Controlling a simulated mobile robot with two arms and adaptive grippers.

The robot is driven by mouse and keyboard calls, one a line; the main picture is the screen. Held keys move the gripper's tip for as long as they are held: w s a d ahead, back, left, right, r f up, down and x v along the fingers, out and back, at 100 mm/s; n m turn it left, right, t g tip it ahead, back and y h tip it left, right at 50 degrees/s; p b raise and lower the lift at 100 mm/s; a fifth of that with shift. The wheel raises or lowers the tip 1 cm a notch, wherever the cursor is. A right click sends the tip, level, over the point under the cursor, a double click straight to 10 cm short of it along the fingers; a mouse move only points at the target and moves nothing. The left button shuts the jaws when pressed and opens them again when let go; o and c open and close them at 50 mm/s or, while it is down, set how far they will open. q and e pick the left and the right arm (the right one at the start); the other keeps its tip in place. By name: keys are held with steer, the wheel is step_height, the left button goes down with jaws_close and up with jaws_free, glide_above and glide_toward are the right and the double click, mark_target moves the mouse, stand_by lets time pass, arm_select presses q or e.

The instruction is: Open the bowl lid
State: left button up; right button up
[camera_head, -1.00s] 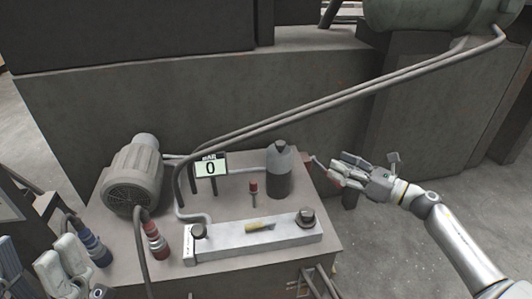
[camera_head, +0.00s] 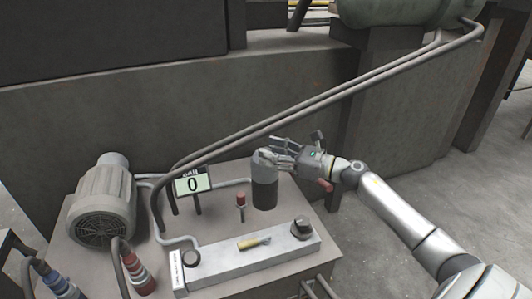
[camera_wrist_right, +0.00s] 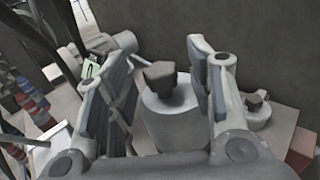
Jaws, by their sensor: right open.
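The bowl (camera_head: 265,190) is an upright dark cylinder with a lighter grey top, standing on the bench near its back right. The bowl lid (camera_wrist_right: 177,97) is grey and round with a dark knob (camera_wrist_right: 160,74) on top. My right gripper (camera_head: 272,147) is at the top of the bowl, reaching in from the right. In the wrist view its fingers (camera_wrist_right: 160,85) are spread on either side of the lid and knob, with gaps showing. The lid sits on the bowl. My left gripper is out of the head view.
A motor (camera_head: 104,205), a display reading 0 (camera_head: 192,183), a red-topped pin (camera_head: 241,201) and a metal block (camera_head: 245,262) with a black knob (camera_head: 301,227) crowd the bench. Two long pipes (camera_head: 330,95) rise behind the bowl. A dark wall stands behind.

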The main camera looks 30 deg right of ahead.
steer(key=shift+x, duration=1.05)
jaws_close()
